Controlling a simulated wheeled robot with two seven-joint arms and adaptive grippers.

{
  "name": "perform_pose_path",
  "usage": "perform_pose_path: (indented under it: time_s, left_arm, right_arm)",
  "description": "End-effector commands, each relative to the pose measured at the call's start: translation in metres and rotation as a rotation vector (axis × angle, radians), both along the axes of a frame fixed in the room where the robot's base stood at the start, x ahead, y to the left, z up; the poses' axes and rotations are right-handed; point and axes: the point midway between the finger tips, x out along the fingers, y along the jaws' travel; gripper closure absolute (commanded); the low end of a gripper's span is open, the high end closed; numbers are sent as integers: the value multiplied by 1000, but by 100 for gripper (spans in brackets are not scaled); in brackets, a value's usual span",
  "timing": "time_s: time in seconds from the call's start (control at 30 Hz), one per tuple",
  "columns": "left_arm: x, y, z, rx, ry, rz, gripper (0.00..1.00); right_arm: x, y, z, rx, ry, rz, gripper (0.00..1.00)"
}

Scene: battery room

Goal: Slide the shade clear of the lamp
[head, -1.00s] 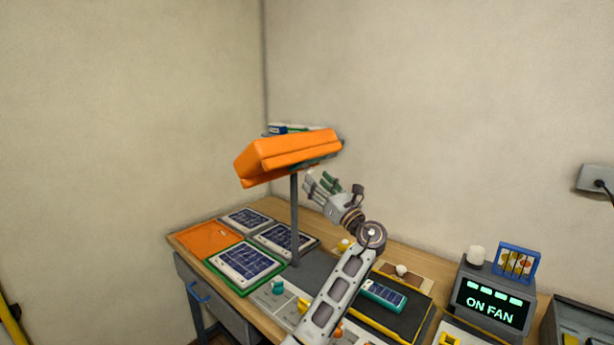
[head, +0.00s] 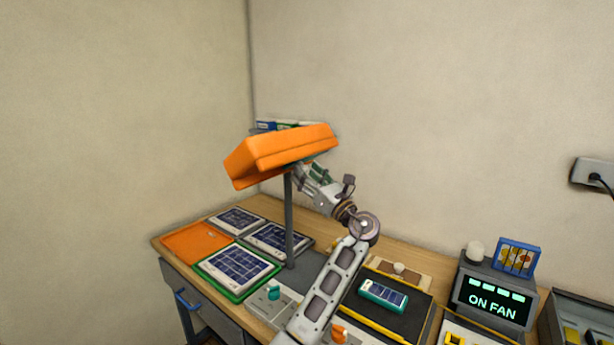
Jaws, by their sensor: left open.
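The orange shade (head: 282,152) sits tilted on top of the lamp's grey post (head: 289,222), which stands on the desk. The lamp head under the shade is mostly hidden. My left gripper (head: 308,172) is open, just below the right part of the shade and close to the top of the post. Its fingertips are partly hidden, and I cannot tell whether they touch the shade. My right gripper is out of view.
Solar panels (head: 238,270) and an orange tray (head: 196,242) lie on the desk left of the post. A teal panel device (head: 383,295) lies right of my arm. A display box (head: 495,302) reading "ON FAN" stands at right.

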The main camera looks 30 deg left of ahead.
Motion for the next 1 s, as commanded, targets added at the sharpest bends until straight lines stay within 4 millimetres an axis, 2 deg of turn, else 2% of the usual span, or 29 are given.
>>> perform_pose_path:
  time_s: [0.1, 0.4, 0.5, 1.0]
  left_arm:
    - [0, 0, 0, 0, 0, 0, 52]
    - [0, 0, 0, 0, 0, 0, 91]
    - [0, 0, 0, 0, 0, -1, 100]
    - [-8, 1, 0, 0, 1, -1, 100]
  right_arm:
    - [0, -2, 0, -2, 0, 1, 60]
    - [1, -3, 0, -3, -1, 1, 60]
    - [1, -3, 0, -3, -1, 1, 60]
    - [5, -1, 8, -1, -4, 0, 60]
